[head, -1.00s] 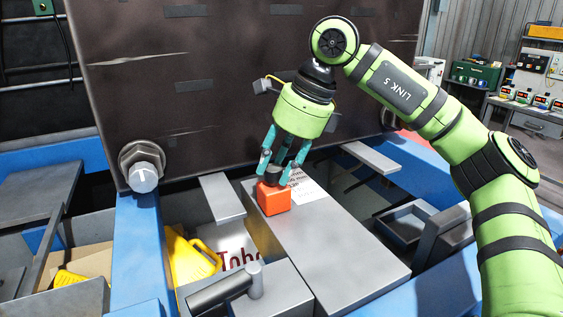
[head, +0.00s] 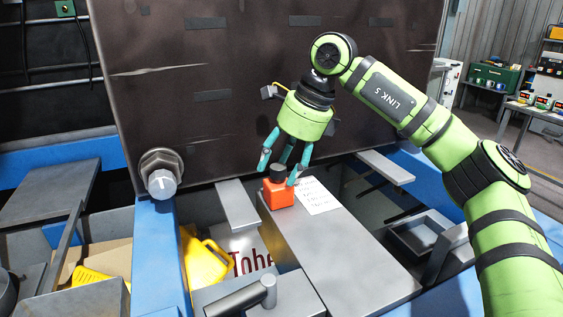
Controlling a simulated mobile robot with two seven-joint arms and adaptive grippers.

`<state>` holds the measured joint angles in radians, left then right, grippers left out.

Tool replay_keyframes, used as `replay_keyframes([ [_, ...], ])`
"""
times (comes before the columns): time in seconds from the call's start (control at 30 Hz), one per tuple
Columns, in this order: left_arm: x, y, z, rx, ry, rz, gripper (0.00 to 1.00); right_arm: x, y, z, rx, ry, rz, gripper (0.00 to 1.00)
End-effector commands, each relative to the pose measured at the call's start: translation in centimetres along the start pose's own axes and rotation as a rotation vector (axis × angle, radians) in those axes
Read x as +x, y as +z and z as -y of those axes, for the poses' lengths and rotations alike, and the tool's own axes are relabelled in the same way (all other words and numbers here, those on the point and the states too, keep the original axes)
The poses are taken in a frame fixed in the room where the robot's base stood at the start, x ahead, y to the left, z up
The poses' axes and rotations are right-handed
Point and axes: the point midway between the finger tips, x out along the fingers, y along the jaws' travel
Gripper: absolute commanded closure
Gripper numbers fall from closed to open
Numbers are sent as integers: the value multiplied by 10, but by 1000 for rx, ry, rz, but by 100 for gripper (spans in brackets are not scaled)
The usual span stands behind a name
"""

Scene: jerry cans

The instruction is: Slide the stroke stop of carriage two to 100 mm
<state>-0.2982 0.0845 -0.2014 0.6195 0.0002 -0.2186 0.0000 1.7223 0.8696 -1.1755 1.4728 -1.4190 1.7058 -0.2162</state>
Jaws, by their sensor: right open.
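The orange block with a black knob on top (head: 279,192), which looks like the stroke stop, sits at the far end of a grey flat bar (head: 325,250). A white label with small lines of writing (head: 318,197) lies on the bar to the right of the block; I cannot read it. My right gripper (head: 281,168) is open, its teal fingers spread just above and around the black knob. I cannot tell whether a finger touches it. My left gripper is not in view.
A large dark plate (head: 230,110) stands close behind my right gripper. A big bolt (head: 162,175) juts out at its lower left. A grey cylinder handle (head: 240,297) lies in front. Yellow cans (head: 203,262) sit lower left. Blue frame beams (head: 158,250) surround the opening.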

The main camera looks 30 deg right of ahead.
Motion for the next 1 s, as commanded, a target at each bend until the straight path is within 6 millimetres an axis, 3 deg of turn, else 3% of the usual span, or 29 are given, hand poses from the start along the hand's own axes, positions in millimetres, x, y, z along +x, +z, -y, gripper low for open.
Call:
replay_keyframes([
  [0.17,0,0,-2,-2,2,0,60,-21,1,0,0,-3,4,45],
  [0.4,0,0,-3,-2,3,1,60,-73,2,0,0,-2,5,45],
  [0.6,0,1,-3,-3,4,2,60,-106,2,0,-1,-1,4,45],
  [0.73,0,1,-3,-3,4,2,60,-116,2,-1,-2,-1,3,45],
  [1.0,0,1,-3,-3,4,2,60,-119,1,-1,-2,0,1,45],
])
